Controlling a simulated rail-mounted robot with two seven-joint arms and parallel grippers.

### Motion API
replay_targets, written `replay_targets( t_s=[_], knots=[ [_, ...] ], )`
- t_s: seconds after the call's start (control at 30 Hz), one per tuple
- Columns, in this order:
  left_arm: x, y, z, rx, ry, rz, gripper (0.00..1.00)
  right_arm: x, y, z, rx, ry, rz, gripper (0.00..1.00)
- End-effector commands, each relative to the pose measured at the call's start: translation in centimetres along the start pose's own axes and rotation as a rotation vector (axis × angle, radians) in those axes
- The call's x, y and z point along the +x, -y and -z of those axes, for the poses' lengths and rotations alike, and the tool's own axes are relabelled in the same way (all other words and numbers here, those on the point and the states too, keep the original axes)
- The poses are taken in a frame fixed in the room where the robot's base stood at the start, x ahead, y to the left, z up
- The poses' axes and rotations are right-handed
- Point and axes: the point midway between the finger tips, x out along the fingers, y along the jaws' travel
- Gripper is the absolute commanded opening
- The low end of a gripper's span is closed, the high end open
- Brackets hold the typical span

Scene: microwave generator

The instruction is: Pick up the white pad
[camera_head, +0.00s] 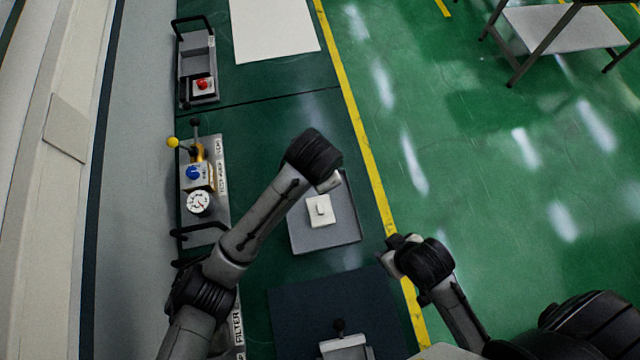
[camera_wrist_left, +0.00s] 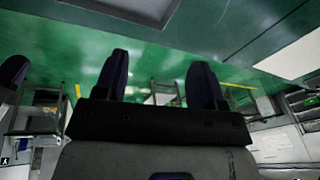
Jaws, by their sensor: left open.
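The white pad (camera_head: 319,211) is a small cream square with a raised grip on top. The pad cannot be made out in that view. My right gripper (camera_head: 392,258) is to the right of the tray; its fingers are too unclear to read.
A panel with a yellow knob, blue knob and gauge (camera_head: 199,203) stands left of the tray. A unit with a red button (camera_head: 202,84) is farther back. A white sheet (camera_head: 272,32) lies at the top. A dark mat (camera_head: 300,310) is in front.

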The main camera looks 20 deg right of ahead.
Motion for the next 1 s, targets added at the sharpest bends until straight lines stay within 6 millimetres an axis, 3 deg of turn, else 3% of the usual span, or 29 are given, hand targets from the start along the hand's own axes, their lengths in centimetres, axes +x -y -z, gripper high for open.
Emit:
replay_targets(
  t_s=[0.1,0.3,0.7,1.0],
  knots=[
    [2.8,-1.8,-1.3,0.151,0.120,-0.123,0.64,0.0,-0.1,0.0,-0.002,0.000,-0.001,0.58],
    [4.1,-2.8,-2.2,0.264,0.157,-0.199,0.64,0.0,-0.2,-0.1,-0.006,0.001,-0.005,0.58],
    [10.2,-4.0,-3.4,0.272,0.159,-0.204,0.64,0.2,-0.2,-0.1,-0.007,0.002,-0.005,0.58],
    [12.0,-4.3,-3.7,0.272,0.156,-0.201,0.64,0.2,-0.1,-0.1,-0.003,0.001,-0.002,0.58]
  ],
)
